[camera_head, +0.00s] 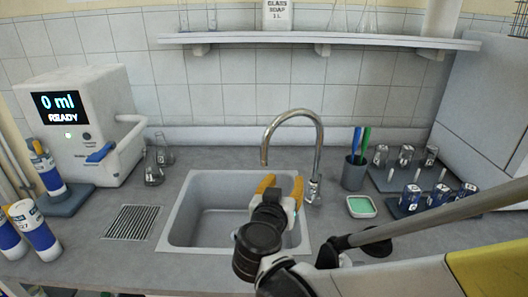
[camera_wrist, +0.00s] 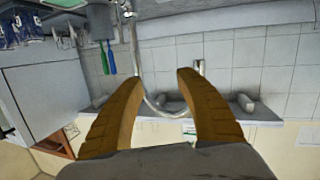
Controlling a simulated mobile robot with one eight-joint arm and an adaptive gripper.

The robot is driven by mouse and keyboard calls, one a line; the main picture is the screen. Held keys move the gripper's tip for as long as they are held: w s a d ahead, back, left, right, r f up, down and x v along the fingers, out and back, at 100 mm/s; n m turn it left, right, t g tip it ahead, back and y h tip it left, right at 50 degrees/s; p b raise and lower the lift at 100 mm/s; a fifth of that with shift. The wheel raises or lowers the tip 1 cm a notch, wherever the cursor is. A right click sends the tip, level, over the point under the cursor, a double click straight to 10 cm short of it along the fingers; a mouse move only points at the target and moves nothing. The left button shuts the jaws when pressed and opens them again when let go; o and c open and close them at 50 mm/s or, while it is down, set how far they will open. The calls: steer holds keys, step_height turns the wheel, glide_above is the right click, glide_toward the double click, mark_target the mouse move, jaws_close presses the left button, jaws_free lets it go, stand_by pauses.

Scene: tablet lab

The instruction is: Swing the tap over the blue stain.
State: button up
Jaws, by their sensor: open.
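In the wrist view, which is upside down, the curved tap (camera_wrist: 152,104) shows between and beyond the open fingers (camera_wrist: 159,79). No blue stain can be made out; my gripper and arm hide part of the basin.
The grey sink (camera_head: 176,217) has a drain grille (camera_head: 132,222) to its left. A white dispenser (camera_head: 88,120) stands at left. At right are a brush cup (camera_head: 354,174), a green sponge dish (camera_head: 361,206) and a rack of glassware (camera_head: 405,178). A shelf (camera_head: 320,41) runs above.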

steer(key=t+y, duration=0.1)
steer(key=t, duration=0.1)
glide_toward(263, 158)
steer(key=w+b, duration=0.1)
steer(key=w, duration=0.2)
steer(key=w+d, duration=0.1)
steer(key=w, duration=0.3)
steer(key=w+d+b, duration=0.1)
steer(key=w, duration=0.3)
steer(key=shift+w+f+b, duration=0.1)
steer(key=shift+b, duration=0.25)
jaws_close()
